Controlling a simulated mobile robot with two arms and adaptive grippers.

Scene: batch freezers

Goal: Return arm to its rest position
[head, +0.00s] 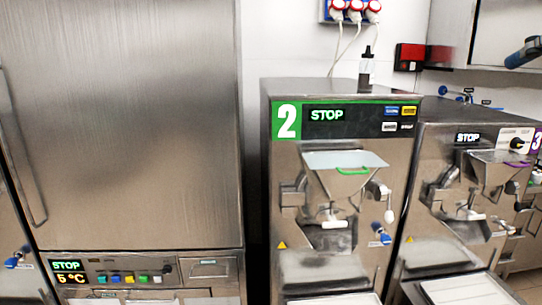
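Neither of my arms nor grippers shows in the head view. A batch freezer marked with a green number 2 (287,121) stands in the middle. Its display (327,115) reads STOP. Its hopper has a pale lid with a green handle (353,171), and a lever with a white knob (389,215) is on its right side. A second batch freezer (437,150) stands to its right, also reading STOP, with a purple number 3 (536,141) at the picture's right edge.
A dark-topped bottle (365,68) stands on freezer 2. Plugs with red parts (354,8) and a red-and-black box (409,57) are on the wall. A white tray (335,299) is below freezer 2.

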